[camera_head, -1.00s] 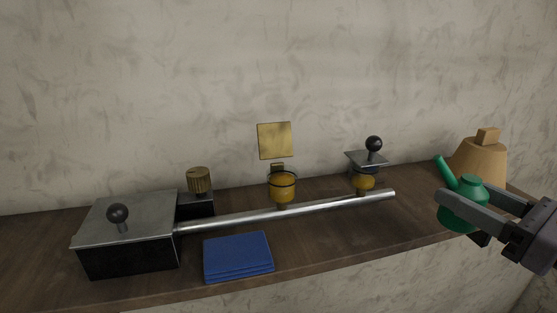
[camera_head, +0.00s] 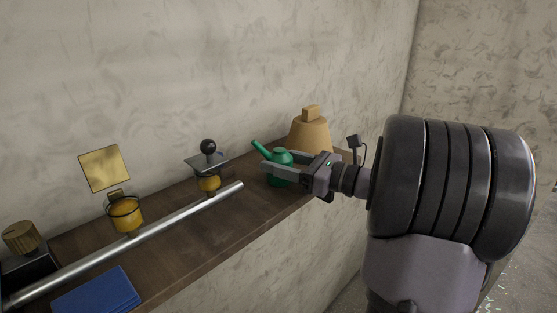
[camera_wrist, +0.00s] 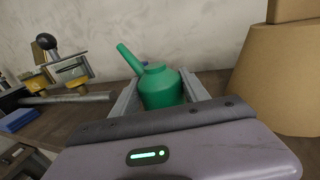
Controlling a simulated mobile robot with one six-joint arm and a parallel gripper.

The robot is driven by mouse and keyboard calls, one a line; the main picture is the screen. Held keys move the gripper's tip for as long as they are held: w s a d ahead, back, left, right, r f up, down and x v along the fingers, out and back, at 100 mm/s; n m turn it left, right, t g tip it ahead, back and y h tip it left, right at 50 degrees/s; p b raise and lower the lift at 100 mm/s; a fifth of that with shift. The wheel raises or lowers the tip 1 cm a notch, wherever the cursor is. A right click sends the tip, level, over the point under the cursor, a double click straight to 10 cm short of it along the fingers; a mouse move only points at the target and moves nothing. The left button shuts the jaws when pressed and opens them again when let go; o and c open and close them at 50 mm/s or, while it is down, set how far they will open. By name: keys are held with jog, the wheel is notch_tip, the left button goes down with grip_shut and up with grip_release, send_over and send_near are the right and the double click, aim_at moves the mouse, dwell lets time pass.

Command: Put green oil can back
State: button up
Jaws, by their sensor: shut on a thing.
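The green oil can (camera_head: 279,156) has a round body and a spout slanting up to the left. My gripper (camera_head: 277,171) reaches in from the right and is shut on it, one finger on each side. The can is upright at the right part of the wooden shelf, beside the tan cone-shaped object. In the wrist view the can (camera_wrist: 160,88) sits between the two fingers. Its base is hidden there, so I cannot tell whether it touches the shelf.
The tan cone-shaped object (camera_head: 310,134) stands close behind the can. A blue stack (camera_head: 98,294) lies at the front left. The wall is close behind.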

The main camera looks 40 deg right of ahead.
jog(key=shift+a, duration=0.1)
jog(key=shift+f, duration=0.15)
jog(key=o, duration=1.6)
jog(key=shift+r, duration=0.35)
jog(key=b+v, duration=0.2)
jog(key=v, duration=1)
jog(key=shift+f, duration=0.15)
